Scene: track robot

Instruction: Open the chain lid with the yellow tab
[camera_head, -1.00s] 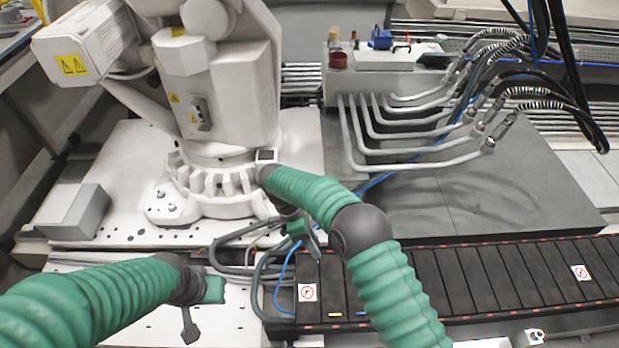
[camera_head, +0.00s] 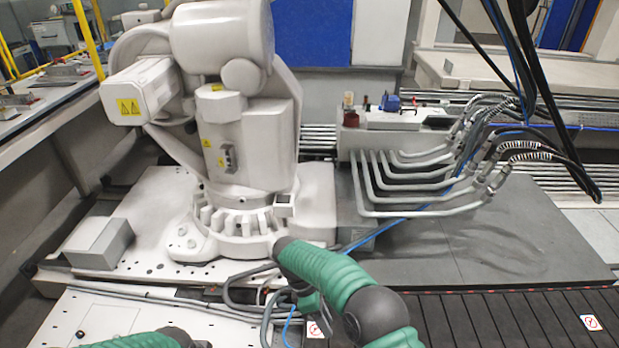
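The dark slatted chain cover (camera_head: 480,318) runs along the bottom right, with white-and-red warning stickers on it. No yellow tab shows; the cover's near edge is below the picture. My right gripper (camera_head: 309,303) hangs beside the cover's left end, above the cables. It is small and partly behind my green-sleeved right forearm, so its opening cannot be told. At the bottom left only the dark wrist of my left arm (camera_head: 178,335) and some green sleeve show; the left fingers are cut off by the lower edge.
A large white industrial robot (camera_head: 235,140) stands on a white base plate at left. A grey box (camera_head: 100,243) lies on the plate. Grey bent pipes (camera_head: 410,185) and hoses rise over a dark flat platform (camera_head: 460,240). Loose cables (camera_head: 245,290) run near my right gripper.

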